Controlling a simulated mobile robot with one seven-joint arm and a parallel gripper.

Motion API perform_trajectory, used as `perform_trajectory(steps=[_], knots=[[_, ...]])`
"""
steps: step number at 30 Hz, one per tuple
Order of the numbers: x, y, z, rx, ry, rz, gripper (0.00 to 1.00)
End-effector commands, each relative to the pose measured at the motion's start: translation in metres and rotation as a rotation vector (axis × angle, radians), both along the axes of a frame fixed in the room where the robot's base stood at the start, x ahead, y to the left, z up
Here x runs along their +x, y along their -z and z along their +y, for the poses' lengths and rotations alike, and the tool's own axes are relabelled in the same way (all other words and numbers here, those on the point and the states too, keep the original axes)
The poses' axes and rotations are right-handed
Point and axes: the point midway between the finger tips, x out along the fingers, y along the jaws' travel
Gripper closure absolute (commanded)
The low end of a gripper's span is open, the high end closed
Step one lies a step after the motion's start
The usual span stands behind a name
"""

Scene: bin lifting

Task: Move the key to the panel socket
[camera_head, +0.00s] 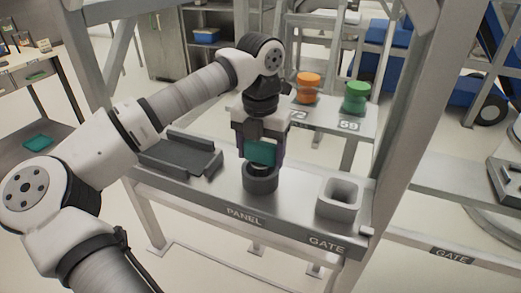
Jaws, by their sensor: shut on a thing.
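The key (260,152) shows as a teal block between the fingers of my gripper (263,153). My gripper points down and is shut on it. The panel socket (260,182) is a dark round ring on the grey bench, above the word PANEL. The key is right over the ring, and its lower end is at or just above the opening. I cannot tell whether it has entered. The fingers hide the sides of the key.
A dark tray (180,157) lies left of the socket on the bench (225,200). A light grey square socket (338,198) stands to the right, by the GATE label. Orange (308,87) and green (356,97) objects stand on a shelf behind. Frame posts flank the bench.

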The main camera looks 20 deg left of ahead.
Motion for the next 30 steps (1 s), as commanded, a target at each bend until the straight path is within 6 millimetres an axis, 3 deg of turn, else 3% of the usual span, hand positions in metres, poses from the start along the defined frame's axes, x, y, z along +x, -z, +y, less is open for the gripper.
perform_trajectory(steps=[12,13,18,30], knots=[[0.0000,0.0004,0.0000,0.000,0.000,-0.001,0.65],[0.0000,0.0004,0.0000,0.000,0.000,-0.001,0.28],[0.0000,0.0005,0.0000,0.000,0.000,0.000,0.06],[0.0000,0.0009,0.0000,0.000,0.000,0.000,0.00]])
